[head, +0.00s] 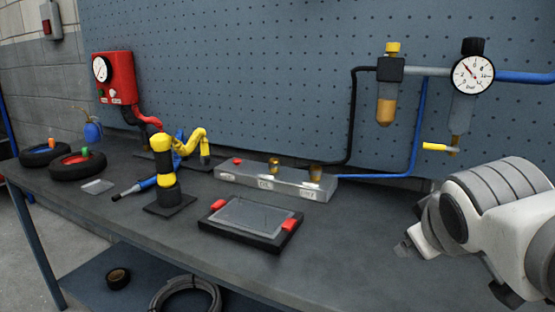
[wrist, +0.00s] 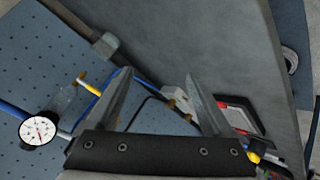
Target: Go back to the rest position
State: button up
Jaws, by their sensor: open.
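My gripper (head: 412,245) is at the right end of the workbench in the head view, raised near the bench top, with my white arm behind it. In the wrist view its two fingers (wrist: 160,98) are spread apart with nothing between them. It is apart from everything on the bench.
On the bench (head: 370,225) are a black tray with red clips (head: 250,222), a grey valve block (head: 275,182), a yellow-black tool on a stand (head: 165,170) and two tyres (head: 77,166). A gauge (head: 473,73) and filter bowls hang behind. The bench's front right is clear.

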jog(key=s+a+f+m+g+y+p, duration=0.2)
jog(key=s+a+f+m+g+y, duration=0.15)
jog(key=s+a+f, duration=0.5)
notch_tip(320, 180, up, 23)
jog(key=p, duration=2.1)
jog(key=shift+s+d+f, duration=0.2)
jog(key=shift+s, duration=0.05)
jog(key=shift+d+m, duration=0.15)
jog(key=shift+m, duration=0.1)
